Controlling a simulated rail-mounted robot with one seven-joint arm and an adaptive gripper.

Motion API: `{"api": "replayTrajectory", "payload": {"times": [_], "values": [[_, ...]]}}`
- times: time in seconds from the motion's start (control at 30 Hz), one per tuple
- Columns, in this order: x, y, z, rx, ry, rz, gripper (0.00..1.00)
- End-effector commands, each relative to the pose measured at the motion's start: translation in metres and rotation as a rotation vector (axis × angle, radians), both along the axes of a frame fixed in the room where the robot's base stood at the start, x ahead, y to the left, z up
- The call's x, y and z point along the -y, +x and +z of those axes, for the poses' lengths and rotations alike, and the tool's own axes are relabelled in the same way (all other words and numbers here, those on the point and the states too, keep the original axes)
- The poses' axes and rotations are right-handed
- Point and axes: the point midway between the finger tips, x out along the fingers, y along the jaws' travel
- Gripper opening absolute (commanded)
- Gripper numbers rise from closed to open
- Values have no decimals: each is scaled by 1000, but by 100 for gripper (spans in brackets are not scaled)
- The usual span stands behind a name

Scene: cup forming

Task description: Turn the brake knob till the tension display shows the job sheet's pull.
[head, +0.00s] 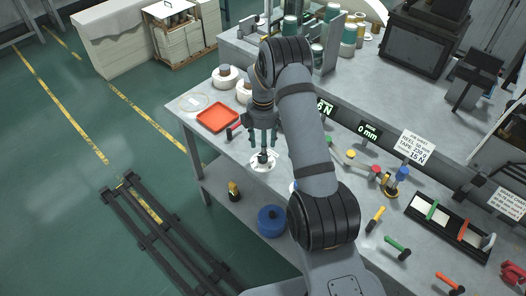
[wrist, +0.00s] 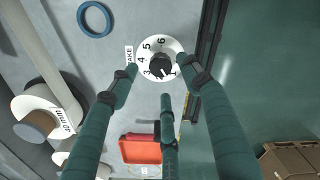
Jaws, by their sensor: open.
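The brake knob is black on a white numbered dial (head: 257,167) at the bench's front edge. The wrist view shows the black knob (wrist: 160,65) in the dial's middle, with numbers up to 6 around it. My gripper (head: 263,146) is above the dial. In the wrist view its three fingers (wrist: 161,80) are spread around the knob, open and holding nothing; I cannot tell whether any touches it. The tension display (head: 326,107) shows 8 N, its left part hidden by my arm. The job sheet (head: 417,147) reads 15 N.
A red tray (head: 218,117) and white reels (head: 224,77) lie left of the dial. A second display (head: 369,132) reads 0 mm. Coloured-handled tools (head: 397,246) lie at the right. A blue ring (wrist: 94,20) lies near the dial. My arm hides the bench middle.

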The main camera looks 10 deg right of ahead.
Motion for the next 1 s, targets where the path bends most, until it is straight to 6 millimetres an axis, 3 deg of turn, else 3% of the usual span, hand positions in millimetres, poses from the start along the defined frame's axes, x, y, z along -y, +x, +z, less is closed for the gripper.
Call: {"api": "replayTrajectory", "payload": {"times": [0.3, 0.63, 1.0], "values": [[-1, 0, -40, 0, 0, -1, 48], [-1, 1, -45, 2, 1, -1, 48], [-1, 1, -44, 2, 1, 0, 27]]}}
